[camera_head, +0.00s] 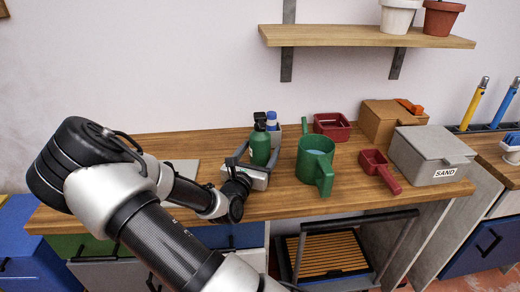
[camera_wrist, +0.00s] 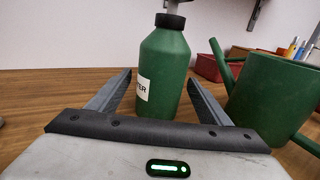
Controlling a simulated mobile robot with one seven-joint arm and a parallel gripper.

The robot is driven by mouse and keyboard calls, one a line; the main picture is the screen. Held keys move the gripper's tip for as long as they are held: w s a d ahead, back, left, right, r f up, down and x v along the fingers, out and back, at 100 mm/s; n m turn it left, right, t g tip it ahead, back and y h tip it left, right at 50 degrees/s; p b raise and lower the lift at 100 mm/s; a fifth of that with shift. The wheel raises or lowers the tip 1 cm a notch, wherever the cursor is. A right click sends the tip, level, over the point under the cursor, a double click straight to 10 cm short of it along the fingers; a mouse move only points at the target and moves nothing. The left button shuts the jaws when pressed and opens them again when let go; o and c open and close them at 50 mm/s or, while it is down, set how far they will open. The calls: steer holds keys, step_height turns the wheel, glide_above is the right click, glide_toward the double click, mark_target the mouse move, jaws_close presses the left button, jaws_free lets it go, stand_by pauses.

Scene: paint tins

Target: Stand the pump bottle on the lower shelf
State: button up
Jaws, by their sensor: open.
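The pump bottle (camera_head: 260,148) is green with a black top and stands upright on the wooden workbench. In the wrist view the green bottle (camera_wrist: 165,70) shows part of a white label, and its top is cut off by the frame edge. My gripper (camera_wrist: 158,88) is open and level, its fingers on either side of the bottle's lower body with a gap on each side. In the head view my gripper (camera_head: 256,158) hides the bottle's base. A wooden wall shelf (camera_head: 350,38) hangs above the bench; no second wall shelf is in view.
Red containers (camera_head: 332,126), a red scoop (camera_head: 379,168) and a SAND box (camera_head: 430,155) are further right. Pots (camera_head: 397,17) occupy the wall shelf's right; its left is bare.

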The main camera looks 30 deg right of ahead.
steer(key=shift+w+d, duration=0.1)
steer(key=c, duration=1.4)
steer(key=shift+r, duration=0.15)
steer(key=shift+c, duration=0.8)
